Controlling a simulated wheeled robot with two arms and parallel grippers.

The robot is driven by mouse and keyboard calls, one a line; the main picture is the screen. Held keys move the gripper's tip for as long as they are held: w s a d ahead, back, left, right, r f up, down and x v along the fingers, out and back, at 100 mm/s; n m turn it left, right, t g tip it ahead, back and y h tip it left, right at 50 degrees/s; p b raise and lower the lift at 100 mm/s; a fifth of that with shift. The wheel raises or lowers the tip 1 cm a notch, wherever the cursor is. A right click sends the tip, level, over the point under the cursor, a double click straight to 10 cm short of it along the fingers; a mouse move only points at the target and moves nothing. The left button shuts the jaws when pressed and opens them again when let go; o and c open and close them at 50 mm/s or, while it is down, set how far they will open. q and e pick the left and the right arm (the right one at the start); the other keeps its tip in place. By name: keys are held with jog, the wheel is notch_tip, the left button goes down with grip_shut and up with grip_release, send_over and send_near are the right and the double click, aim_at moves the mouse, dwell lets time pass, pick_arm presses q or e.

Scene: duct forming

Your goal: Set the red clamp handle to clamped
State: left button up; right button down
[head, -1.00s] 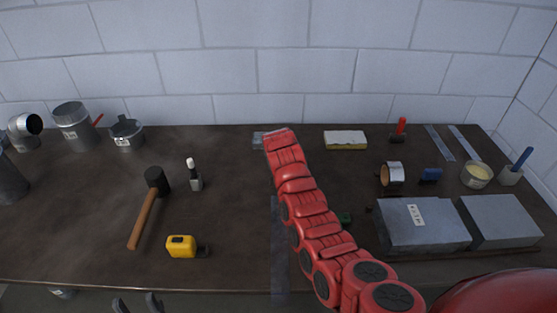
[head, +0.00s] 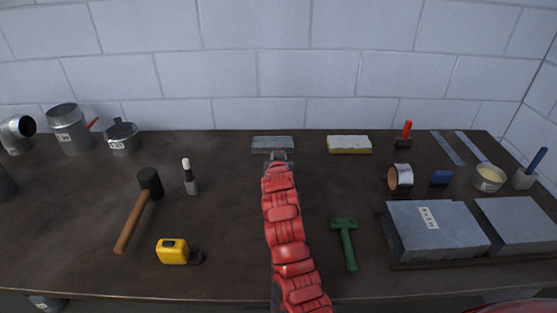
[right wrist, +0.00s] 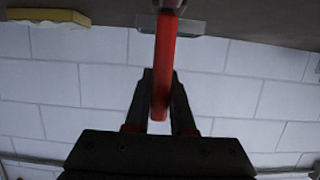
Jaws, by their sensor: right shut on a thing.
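The red clamp handle (right wrist: 164,65) shows in the right wrist view as a long red bar running down from a grey metal part at the top edge. My right gripper (right wrist: 160,95) has its two dark fingers on either side of the bar and is shut on it. In the head view my red right arm reaches up the middle of the bench, with its gripper end (head: 278,157) just in front of a flat grey metal plate (head: 272,143). The handle cannot be made out there. My left gripper is out of view.
A yellow sponge (head: 349,144) lies right of the plate. A green hammer (head: 345,240) lies right of my arm. A mallet (head: 149,184), a white-capped bottle (head: 190,178) and a yellow tape measure (head: 173,251) lie left. Grey blocks (head: 435,229) are at right.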

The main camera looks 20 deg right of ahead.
jog(key=shift+r, duration=0.1)
jog(key=c, duration=1.2)
grip_release()
jog(key=o, duration=0.4)
jog(key=shift+w, duration=0.1)
jog(key=shift+o, duration=0.2)
jog(key=b+v, duration=0.2)
jog(key=v, duration=1.5)
jog(key=shift+s, duration=0.3)
